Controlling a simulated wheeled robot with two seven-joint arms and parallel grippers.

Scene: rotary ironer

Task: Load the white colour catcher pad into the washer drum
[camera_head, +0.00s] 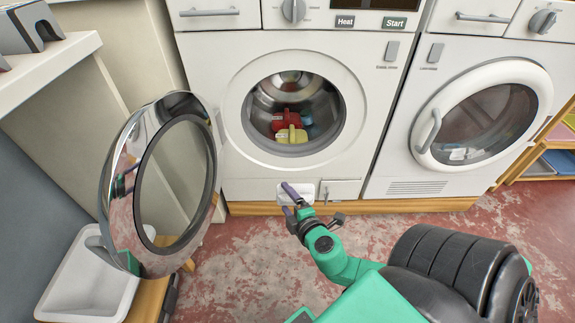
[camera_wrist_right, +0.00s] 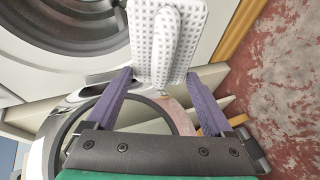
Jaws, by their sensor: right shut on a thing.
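The white colour catcher pad (camera_wrist_right: 188,40) is a dotted rectangular piece with a raised rib in the right wrist view. My right gripper (camera_wrist_right: 161,76) is shut on its lower part, with a purple finger on either side. In the head view the pad (camera_head: 305,188) shows pale against the washer's lower front. The right gripper (camera_head: 287,196) is below the drum opening and outside it. The washer drum (camera_head: 318,96) is open and holds red, yellow and blue items. My left gripper is not in view.
The washer's round door (camera_head: 206,190) hangs open left of the opening. A second machine with a closed door (camera_head: 482,115) stands at right. A white basin (camera_head: 90,290) is at lower left. Red floor (camera_head: 240,265) lies clear before the washer.

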